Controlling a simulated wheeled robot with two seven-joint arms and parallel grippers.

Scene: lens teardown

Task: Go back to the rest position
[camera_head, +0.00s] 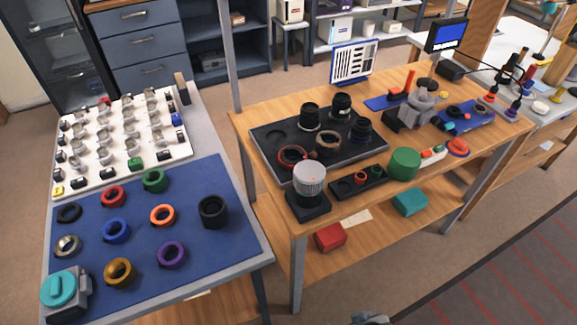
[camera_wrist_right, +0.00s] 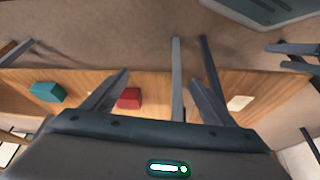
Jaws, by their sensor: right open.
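My right gripper (camera_wrist_right: 157,92) shows in the right wrist view with its two fingers spread apart and nothing between them. It is in free space, apart from the wooden bench. Beyond its fingers, the bench's lower shelf (camera_wrist_right: 80,78) shows with a red box (camera_wrist_right: 129,98) and a teal box (camera_wrist_right: 46,92). These two boxes also show in the head view, the red one (camera_head: 330,237) and the teal one (camera_head: 409,202).
The wooden bench (camera_head: 262,222) carries a dark tray (camera_head: 262,160) of lens parts, a grey ribbed cylinder (camera_head: 309,180) and a green cylinder (camera_head: 404,163). At left, a table has a blue mat (camera_head: 84,263) with several coloured rings. Open floor (camera_head: 365,275) lies in front of the bench.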

